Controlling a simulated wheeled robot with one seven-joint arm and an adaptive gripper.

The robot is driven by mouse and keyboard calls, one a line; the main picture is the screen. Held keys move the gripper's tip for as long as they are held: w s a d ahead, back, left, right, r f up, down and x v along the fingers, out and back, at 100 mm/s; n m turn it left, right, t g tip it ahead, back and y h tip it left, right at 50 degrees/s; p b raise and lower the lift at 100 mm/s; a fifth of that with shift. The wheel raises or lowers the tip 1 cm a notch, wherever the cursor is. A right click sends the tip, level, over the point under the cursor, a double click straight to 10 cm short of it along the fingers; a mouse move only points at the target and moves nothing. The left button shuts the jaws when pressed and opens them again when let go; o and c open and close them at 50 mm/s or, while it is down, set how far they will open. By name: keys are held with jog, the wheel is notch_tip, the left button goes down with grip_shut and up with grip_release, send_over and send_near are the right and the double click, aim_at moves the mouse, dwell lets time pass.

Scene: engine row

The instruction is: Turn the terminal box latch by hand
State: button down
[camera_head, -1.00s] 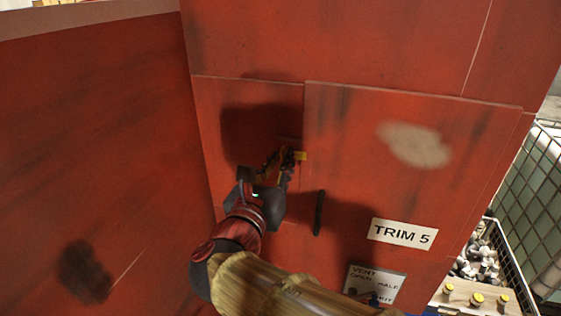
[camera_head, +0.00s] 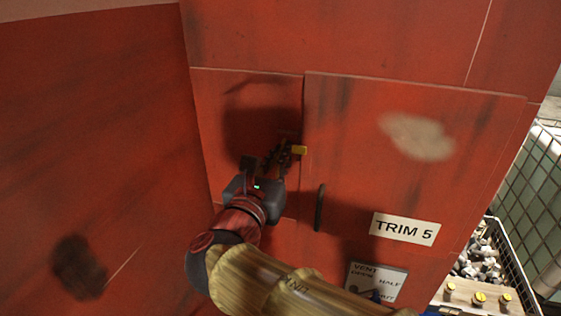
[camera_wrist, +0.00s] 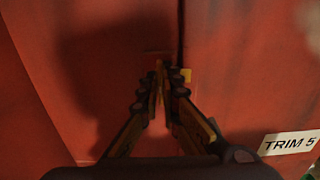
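The latch (camera_head: 299,150) is a small yellow piece at the seam along the left edge of the door panel (camera_head: 400,180) on the red housing. In the wrist view a bit of its yellow (camera_wrist: 187,76) shows just right of the right fingertip, by the dark seam. My gripper (camera_head: 277,155) reaches it from the lower left. In the wrist view my gripper's fingers (camera_wrist: 162,72) converge to a narrow gap, with a thin part of the latch apparently between them. The fingertips hide most of the latch, so its exact angle is unclear.
A dark vertical handle (camera_head: 320,207) sits on the door below the latch. A "TRIM 5" label (camera_head: 404,229) and a vent sign (camera_head: 376,283) are to its lower right. A red wall (camera_head: 95,160) stands close at left. A wire crate of parts (camera_head: 478,262) is at right.

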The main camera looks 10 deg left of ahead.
dwell(0.3)
jog(key=c, duration=2)
grip_release()
jog(key=shift+c, duration=0.2)
jog(key=s+a, duration=0.1)
jog(key=s, duration=1.1)
